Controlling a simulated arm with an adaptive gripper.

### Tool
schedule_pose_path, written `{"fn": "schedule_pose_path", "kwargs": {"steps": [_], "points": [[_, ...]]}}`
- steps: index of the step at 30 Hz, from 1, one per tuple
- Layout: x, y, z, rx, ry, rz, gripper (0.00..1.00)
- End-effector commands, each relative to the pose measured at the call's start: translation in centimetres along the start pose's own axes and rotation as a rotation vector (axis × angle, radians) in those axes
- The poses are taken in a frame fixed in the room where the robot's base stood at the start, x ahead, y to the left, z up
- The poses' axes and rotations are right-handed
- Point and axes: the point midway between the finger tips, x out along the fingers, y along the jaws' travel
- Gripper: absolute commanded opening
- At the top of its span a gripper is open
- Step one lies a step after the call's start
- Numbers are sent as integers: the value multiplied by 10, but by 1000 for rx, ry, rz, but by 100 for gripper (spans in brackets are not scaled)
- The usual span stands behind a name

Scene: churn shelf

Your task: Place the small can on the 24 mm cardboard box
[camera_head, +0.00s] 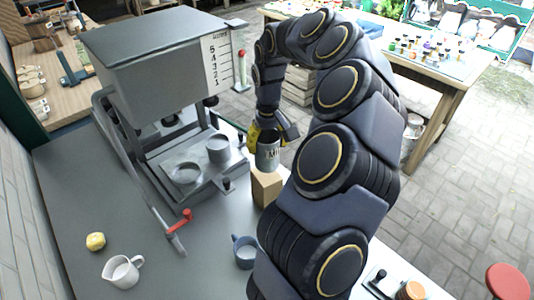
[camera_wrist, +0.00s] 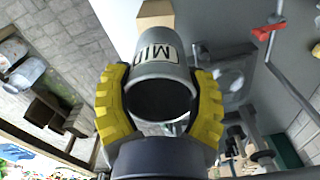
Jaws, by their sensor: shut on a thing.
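The small can (camera_head: 267,154) is grey with a pale label and dark lettering; it also shows in the wrist view (camera_wrist: 163,60), its dark round end facing the camera. My gripper (camera_head: 268,138) has yellow pads and is shut on the can, one finger on each side, as the wrist view shows. The cardboard box (camera_head: 266,188) is a small tan block on the grey counter, directly below the can in the head view. It shows partly behind the can in the wrist view (camera_wrist: 155,12). I cannot tell whether the can's bottom touches the box top.
A grey machine (camera_head: 165,75) with a cup (camera_head: 218,149) on its tray stands left of the box. A red-handled lever (camera_head: 178,225), blue-grey mug (camera_head: 245,252), white jug (camera_head: 122,270) and yellow fruit (camera_head: 96,241) are on the counter.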

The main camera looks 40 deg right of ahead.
Motion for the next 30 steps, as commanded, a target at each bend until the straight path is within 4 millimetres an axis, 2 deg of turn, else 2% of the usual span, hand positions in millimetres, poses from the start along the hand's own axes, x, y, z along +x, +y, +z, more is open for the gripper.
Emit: {"fn": "schedule_pose_path", "kwargs": {"steps": [8,15,26,27,28,30], "points": [[16,2,-13,-2,-1,0,27],[47,3,-13,-2,-3,0,27],[50,3,-13,-1,-1,1,27],[50,3,-14,-2,1,1,78],[50,3,-14,-2,0,1,90],[50,3,-14,-2,0,1,94]]}}
